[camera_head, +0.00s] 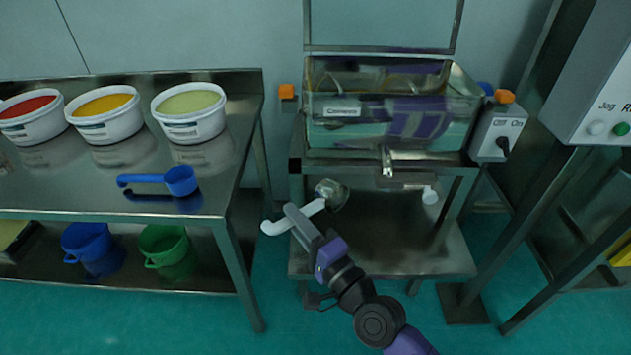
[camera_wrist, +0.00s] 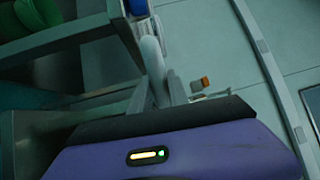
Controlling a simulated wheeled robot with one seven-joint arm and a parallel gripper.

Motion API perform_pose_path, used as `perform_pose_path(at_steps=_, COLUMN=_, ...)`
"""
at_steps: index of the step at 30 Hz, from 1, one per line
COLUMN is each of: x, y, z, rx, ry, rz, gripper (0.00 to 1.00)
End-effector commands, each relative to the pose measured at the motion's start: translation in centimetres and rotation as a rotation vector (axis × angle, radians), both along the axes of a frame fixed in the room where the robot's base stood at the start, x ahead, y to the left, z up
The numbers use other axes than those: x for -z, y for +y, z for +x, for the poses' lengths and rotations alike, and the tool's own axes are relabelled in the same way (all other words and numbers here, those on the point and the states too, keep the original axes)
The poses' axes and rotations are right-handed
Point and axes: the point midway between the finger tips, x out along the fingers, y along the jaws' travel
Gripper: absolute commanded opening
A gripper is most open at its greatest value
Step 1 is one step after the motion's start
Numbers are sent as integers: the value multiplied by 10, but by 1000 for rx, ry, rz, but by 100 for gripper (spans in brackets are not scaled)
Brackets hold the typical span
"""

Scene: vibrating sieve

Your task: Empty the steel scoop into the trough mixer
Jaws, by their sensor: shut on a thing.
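My gripper (camera_head: 298,217) is shut on the pale handle of the steel scoop (camera_head: 333,194), in front of and below the trough mixer. The scoop's metal bowl is to the right of the jaws, over the mixer stand's lower shelf in the picture. I cannot tell what is in the bowl. In the wrist view the pale handle (camera_wrist: 152,55) shows at the fingers; the bowl is not visible there. The trough mixer (camera_head: 345,138) is a steel-framed, see-through-looking trough with a labelled front, and its upper side appears open.
A steel table (camera_head: 60,195) at left holds three white tubs of red, yellow and pale green contents, and a blue scoop (camera_head: 180,180). Blue and green buckets stand on its lower shelf. A switch box (camera_head: 498,132) is right of the mixer. A grey control panel (camera_head: 600,90) stands at far right.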

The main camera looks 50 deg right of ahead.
Motion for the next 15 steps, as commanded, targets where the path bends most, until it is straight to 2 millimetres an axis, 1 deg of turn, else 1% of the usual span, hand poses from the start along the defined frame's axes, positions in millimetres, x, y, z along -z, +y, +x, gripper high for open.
perform_pose_path(at_steps=1, x=9, y=12, z=0, rx=-24, ry=4, rz=0, gripper=0)
perform_pose_path(at_steps=3, x=20, y=25, z=0, rx=-43, ry=4, rz=-1, gripper=0)
perform_pose_path(at_steps=15, x=71, y=84, z=0, rx=-135, ry=3, rz=-1, gripper=0)
